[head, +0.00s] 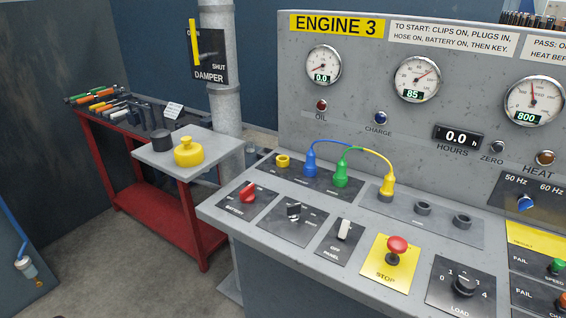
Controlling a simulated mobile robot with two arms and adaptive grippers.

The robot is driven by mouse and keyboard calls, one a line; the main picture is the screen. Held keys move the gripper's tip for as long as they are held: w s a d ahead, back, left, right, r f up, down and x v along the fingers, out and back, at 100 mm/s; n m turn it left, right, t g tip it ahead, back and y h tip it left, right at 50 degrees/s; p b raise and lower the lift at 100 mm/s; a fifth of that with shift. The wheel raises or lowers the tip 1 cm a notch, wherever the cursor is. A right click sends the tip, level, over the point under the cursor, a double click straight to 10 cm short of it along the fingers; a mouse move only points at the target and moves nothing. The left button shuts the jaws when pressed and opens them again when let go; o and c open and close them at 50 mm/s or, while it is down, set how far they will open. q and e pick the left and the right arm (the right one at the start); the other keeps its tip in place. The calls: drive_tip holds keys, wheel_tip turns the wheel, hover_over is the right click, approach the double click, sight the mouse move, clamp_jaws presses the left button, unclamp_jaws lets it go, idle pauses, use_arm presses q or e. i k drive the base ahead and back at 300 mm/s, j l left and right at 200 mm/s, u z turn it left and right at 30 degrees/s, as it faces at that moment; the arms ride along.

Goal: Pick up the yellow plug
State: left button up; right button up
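The yellow plug (388,187) stands upright on the sloped grey console, in or on a dark round socket on a grey plate. A cable arcs from its top leftward towards the green plug (341,174). The blue plug (310,166) stands left of the green one, with a blue cable arcing to the right. A yellow ring-shaped socket (283,160) sits left of the blue plug. Two dark round sockets (423,207) (462,221) to the right of the yellow plug have no plug in them. Neither of my grippers is in view.
A red stop button (397,246), knobs and switches stand in front of the plugs. The gauge panel (380,115) rises behind. A small grey shelf (150,158) left of the console bears a yellow cap (188,152) and a black cylinder (161,140).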

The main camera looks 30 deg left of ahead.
sight(387, 190)
drive_tip(key=l+u, duration=0.15)
drive_tip(key=l, duration=1.75)
